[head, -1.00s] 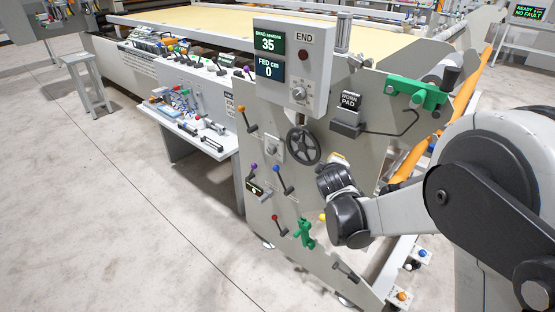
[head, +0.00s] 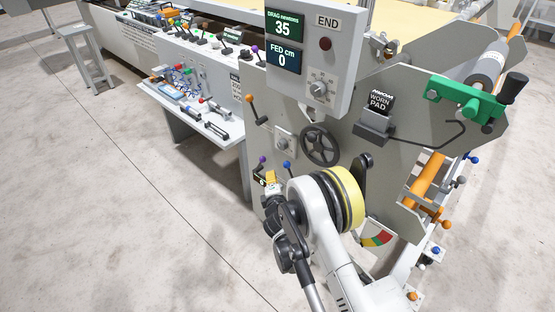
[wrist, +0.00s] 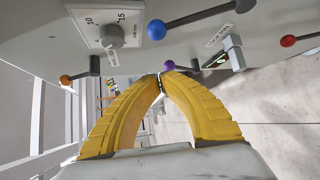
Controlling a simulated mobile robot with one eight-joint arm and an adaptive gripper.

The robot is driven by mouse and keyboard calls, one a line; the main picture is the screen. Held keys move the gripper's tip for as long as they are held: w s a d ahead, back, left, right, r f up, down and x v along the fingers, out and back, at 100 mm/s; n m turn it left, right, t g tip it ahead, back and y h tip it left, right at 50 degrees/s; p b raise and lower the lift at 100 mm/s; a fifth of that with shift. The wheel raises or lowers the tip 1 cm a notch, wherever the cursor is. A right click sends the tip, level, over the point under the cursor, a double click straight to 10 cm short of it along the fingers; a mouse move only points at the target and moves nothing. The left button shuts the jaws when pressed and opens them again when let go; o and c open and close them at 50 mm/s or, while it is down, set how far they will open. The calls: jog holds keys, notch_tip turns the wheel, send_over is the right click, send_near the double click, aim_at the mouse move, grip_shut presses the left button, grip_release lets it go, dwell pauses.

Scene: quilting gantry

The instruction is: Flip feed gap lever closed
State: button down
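Several ball-knobbed levers stand on the machine's grey end panel; their labels are too small or blurred to tell which is the feed gap lever. A purple-knobbed lever (head: 262,159) sits left of a blue-knobbed one (head: 287,165). My gripper (head: 271,177) is just below the purple knob in the head view. In the wrist view, the yellow fingers of my gripper (wrist: 161,74) curve together and their tips meet, with the purple knob (wrist: 169,66) right at or just beyond them. Nothing shows clearly held, and I cannot tell whether they touch the knob.
A blue-knobbed lever (wrist: 156,29), a dial (wrist: 113,34), an orange-knobbed lever (wrist: 66,79) and a red-knobbed lever (wrist: 288,41) surround my gripper. A handwheel (head: 320,146) and a control box (head: 340,60) are above.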

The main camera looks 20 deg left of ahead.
aim_at(292, 177)
jog(key=shift+s+d, duration=0.1)
jog(key=w+f+b, duration=0.1)
jog(key=w+b, duration=0.4)
jog(key=w, duration=0.3)
jog(key=shift+a, duration=0.25)
jog(key=shift+d+r, duration=0.15)
dwell(0.5)
